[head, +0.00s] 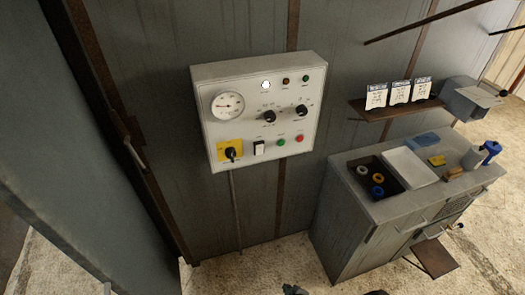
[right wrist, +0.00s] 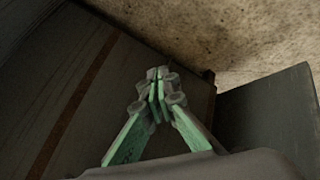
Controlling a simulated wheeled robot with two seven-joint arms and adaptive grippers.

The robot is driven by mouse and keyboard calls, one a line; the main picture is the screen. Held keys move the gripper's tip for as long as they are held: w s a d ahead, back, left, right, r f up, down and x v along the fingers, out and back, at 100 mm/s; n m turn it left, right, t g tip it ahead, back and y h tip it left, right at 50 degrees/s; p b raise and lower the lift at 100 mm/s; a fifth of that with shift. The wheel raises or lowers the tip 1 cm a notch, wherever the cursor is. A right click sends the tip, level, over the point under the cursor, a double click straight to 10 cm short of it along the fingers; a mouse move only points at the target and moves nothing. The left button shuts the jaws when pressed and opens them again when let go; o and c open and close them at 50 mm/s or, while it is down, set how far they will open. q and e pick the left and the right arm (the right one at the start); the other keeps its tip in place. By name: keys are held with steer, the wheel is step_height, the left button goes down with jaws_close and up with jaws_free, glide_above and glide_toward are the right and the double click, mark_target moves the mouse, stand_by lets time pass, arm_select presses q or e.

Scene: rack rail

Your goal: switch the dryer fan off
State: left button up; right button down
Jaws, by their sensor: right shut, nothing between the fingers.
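The control panel (head: 303,140) is a pale box on the grey metal wall. It carries a round gauge (head: 228,105), two black knobs (head: 269,116) (head: 301,110), a black rotary handle on a yellow plate (head: 231,153), a black-and-white rocker switch (head: 259,148), a green button (head: 281,142) and a red button (head: 299,138). On its top row a white lamp (head: 266,85) is bright; the amber and green lamps look dim. The labels are too small to read. My right gripper (head: 294,290) barely shows at the bottom edge, well below the panel; its fingers (right wrist: 157,97) are shut and empty.
A grey cabinet (head: 345,235) stands right of the panel, with a dark tray of rolls (head: 352,166) and a blue spray bottle (head: 490,152) on top. A shelf (head: 370,108) with white packets hangs above. A door (head: 60,150) stands at left. Floor before the panel is clear.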

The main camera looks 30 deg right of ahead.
steer(key=w+r+n+t+p, duration=0.1)
steer(key=w+r+t, duration=0.1)
steer(key=w+r, duration=0.6)
steer(key=w+r+n+t+p, duration=0.1)
steer(key=w+r+n+t, duration=0.15)
steer(key=r, duration=0.95)
steer(key=w+r+n+t+h+p, duration=0.1)
steer(key=w+r+n+t, duration=0.1)
steer(key=r, duration=1.9)
steer(key=w+r+n+t+h+p, duration=0.2)
steer(key=r+t, duration=0.3)
steer(key=r, duration=1.7)
steer(key=shift+w+d+n, duration=0.2)
steer(key=shift+n, duration=0.25)
steer(key=shift+w, duration=0.1)
